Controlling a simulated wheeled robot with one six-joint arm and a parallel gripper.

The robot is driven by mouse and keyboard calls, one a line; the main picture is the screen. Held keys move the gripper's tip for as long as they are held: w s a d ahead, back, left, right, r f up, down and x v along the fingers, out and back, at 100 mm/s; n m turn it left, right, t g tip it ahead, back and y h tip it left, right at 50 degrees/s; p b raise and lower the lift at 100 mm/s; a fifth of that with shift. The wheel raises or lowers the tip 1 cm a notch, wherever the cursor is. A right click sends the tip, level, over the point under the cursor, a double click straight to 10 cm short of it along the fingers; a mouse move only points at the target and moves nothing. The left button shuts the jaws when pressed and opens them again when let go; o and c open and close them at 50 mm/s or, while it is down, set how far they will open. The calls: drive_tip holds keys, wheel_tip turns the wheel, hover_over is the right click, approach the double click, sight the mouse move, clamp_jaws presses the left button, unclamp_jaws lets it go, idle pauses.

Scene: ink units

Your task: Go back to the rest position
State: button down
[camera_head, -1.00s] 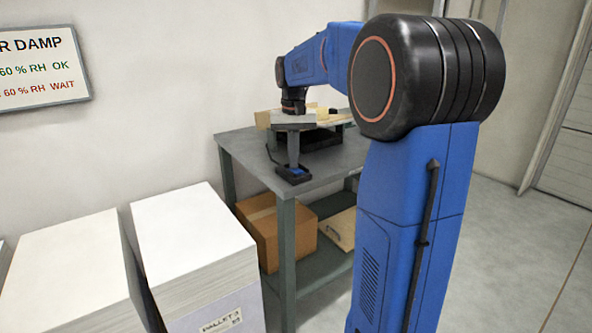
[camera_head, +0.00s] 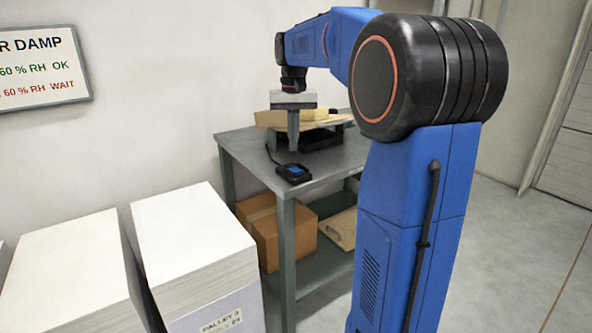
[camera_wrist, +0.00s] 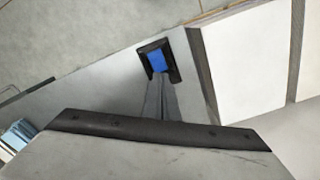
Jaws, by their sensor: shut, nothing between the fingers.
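My gripper (camera_head: 294,146) hangs from my blue arm above the grey table (camera_head: 345,158), pointing down with its fingers together and nothing held. Below its tip, a small black device with a blue screen (camera_head: 293,173) lies on the table near its front corner. In the wrist view my gripper's shut fingers (camera_wrist: 156,82) reach toward the same device (camera_wrist: 157,57) and overlap its near edge in the picture. A gap shows between fingertips and device in the head view.
Behind my gripper, a dark tray (camera_head: 320,139) with yellowish items stands on the table. A cardboard box (camera_head: 285,236) sits on the lower shelf. Tall paper stacks (camera_head: 190,235) stand at the left. A humidity sign (camera_head: 40,70) hangs on the wall.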

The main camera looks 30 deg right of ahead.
drive_tip(key=shift+r, duration=0.55)
drive_tip(key=s+a+f+n+t, duration=0.1)
drive_tip(key=s+a+f, duration=0.2)
drive_tip(key=s+a, duration=0.35)
drive_tip(key=s+a+f+n+t, duration=0.15)
drive_tip(key=s+a, duration=0.25)
drive_tip(key=s, duration=0.5)
drive_tip(key=s+a+f+n+t, duration=0.1)
drive_tip(key=s+a+f, duration=0.1)
drive_tip(key=s+f, duration=0.4)
drive_tip(key=s+a+f+n+t, duration=0.1)
drive_tip(key=s+a+f+n, duration=0.1)
drive_tip(key=s+f, duration=0.5)
drive_tip(key=shift+s+a, duration=0.65)
drive_tip(key=shift+s, duration=0.25)
